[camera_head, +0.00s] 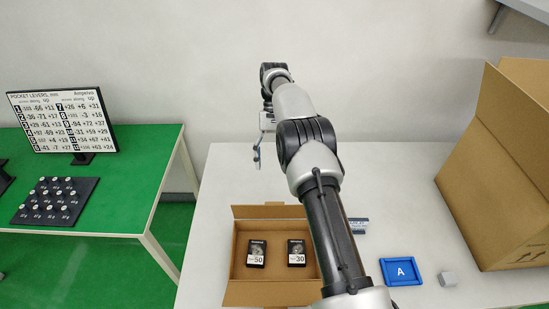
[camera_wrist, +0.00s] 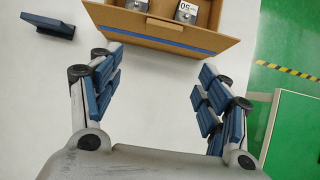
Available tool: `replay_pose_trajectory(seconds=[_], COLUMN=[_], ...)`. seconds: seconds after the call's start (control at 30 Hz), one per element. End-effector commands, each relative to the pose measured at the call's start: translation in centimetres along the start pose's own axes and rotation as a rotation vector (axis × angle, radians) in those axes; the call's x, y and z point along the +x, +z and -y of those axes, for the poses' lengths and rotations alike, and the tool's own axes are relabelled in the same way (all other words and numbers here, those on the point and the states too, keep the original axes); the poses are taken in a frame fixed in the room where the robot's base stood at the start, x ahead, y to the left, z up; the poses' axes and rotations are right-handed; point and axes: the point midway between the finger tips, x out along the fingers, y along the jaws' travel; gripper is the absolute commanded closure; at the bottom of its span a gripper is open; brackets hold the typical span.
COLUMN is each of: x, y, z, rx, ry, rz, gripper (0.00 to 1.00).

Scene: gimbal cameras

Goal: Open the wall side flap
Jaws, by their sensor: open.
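A small open cardboard carton (camera_head: 238,250) stands on the white table. Its wall side flap (camera_head: 268,211) is the narrow brown strip on the edge toward the wall. In the wrist view the same edge (camera_wrist: 165,38) shows at the top, with a blue line along it. I cannot tell the flap's exact angle. My gripper (camera_head: 258,150) is above the table between the carton and the wall, partly hidden by my arm. In the wrist view the gripper (camera_wrist: 157,80) has its blue-padded fingers spread, with nothing between them, apart from the carton.
Two black boxes (camera_head: 256,253) (camera_head: 297,252) are in the carton. A large carton (camera_head: 500,180) stands far right. A green table (camera_head: 150,170) is left.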

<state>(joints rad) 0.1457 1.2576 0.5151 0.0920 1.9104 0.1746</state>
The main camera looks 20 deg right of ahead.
Motion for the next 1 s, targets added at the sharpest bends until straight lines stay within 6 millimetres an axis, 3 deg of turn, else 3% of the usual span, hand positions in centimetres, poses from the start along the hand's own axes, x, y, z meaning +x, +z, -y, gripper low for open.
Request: replay_pose_trajectory(seconds=[0.47,0.67,0.77,1.0], x=[-0.74,-0.88,-1.0,-1.14], y=[0.12,0.09,0.03,0.55], z=[-0.05,0.13,0.31,0.46], rx=[0.001,-0.04,-0.137,-0.557], ry=[0.0,0.014,0.053,0.242], rz=[0.001,-0.018,-0.055,-0.176], gripper=[0.3,0.41,0.48,0.64])
